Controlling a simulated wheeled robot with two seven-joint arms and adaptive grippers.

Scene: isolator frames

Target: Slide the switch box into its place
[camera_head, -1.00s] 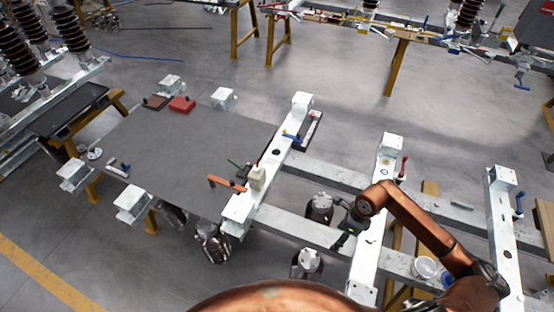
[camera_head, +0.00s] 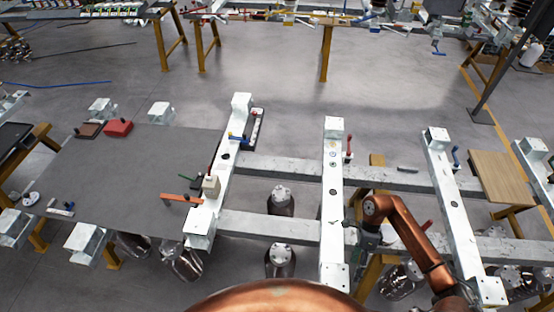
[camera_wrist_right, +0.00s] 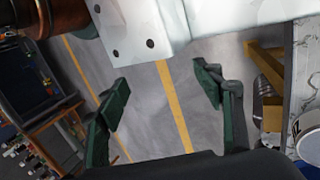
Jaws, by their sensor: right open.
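A small cream box (camera_head: 211,186) stands upright on the left white crossbeam (camera_head: 226,152), at the edge of the grey board. A small dark box (camera_head: 197,183) sits beside it. I cannot tell for certain which of them is the switch box. My right gripper (camera_head: 364,238) is to the right of the middle white crossbeam (camera_head: 333,215), well away from both boxes and partly hidden by its own arm. In the right wrist view its green fingers (camera_wrist_right: 161,88) are wide apart with only floor between them. A white beam end (camera_wrist_right: 145,25) is beyond them. My left gripper is not in view.
The grey board (camera_head: 130,165) carries a red box (camera_head: 118,128) and an orange-handled tool (camera_head: 181,199). Long grey rails (camera_head: 290,169) join the crossbeams. A third crossbeam (camera_head: 452,200) and a wooden board (camera_head: 500,177) are at right. Open floor lies behind the frame.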

